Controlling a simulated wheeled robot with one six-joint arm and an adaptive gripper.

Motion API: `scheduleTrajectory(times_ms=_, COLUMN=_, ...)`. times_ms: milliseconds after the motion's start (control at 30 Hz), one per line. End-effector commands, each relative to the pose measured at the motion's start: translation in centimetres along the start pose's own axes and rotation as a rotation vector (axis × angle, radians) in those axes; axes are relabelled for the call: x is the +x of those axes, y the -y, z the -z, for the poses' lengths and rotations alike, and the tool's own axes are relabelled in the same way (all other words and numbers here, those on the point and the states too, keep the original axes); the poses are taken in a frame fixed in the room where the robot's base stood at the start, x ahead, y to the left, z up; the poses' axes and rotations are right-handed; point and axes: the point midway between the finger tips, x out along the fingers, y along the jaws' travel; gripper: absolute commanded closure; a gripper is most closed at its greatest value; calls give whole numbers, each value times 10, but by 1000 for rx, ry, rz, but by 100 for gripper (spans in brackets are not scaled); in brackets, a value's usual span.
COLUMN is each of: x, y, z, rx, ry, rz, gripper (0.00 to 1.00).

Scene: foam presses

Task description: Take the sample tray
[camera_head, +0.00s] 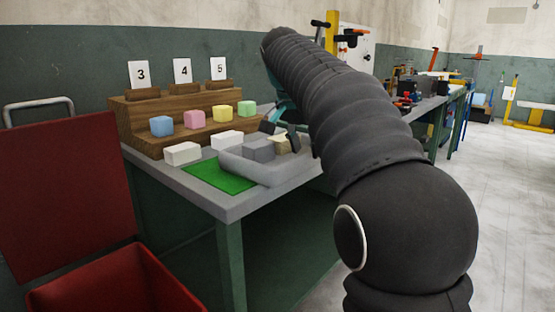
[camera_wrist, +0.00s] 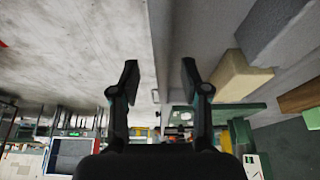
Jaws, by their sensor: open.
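The grey sample tray (camera_head: 280,175) lies on the near corner of the workbench beside a green mat. It holds a dark grey block (camera_head: 258,150) and a cream block (camera_head: 281,145); both also show in the wrist view at the right, the dark grey one (camera_wrist: 268,28) and the cream one (camera_wrist: 238,78). My gripper (camera_wrist: 159,80) is open, with nothing held between its fingers. In the head view my gripper (camera_head: 281,135) is at the tray's far right side, partly hidden by my arm. In the wrist view a long grey edge runs between the fingertips. I cannot tell whether they touch the tray.
White blocks (camera_head: 183,153) stand by the green mat (camera_head: 217,178). A wooden stepped rack (camera_head: 142,140) behind carries coloured blocks and cards 3, 4 and 5. A red open-lidded bin (camera_head: 110,285) stands at the left. Floor (camera_head: 500,210) at the right is clear.

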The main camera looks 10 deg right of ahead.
Motion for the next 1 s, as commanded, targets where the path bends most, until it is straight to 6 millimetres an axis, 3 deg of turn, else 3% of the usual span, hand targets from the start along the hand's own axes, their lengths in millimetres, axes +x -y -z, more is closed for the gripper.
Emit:
scheduleTrajectory(times_ms=200, x=25, y=1, z=-1, rx=1, ry=0, rz=0, gripper=54)
scheduleTrajectory(times_ms=467, x=27, y=1, z=-1, rx=1, ry=0, rz=0, gripper=54)
scheduleTrajectory(times_ms=667, x=26, y=1, z=-1, rx=1, ry=0, rz=1, gripper=99)
scheduleTrajectory(times_ms=1000, x=26, y=1, z=0, rx=1, ry=-1, rz=1, gripper=100)
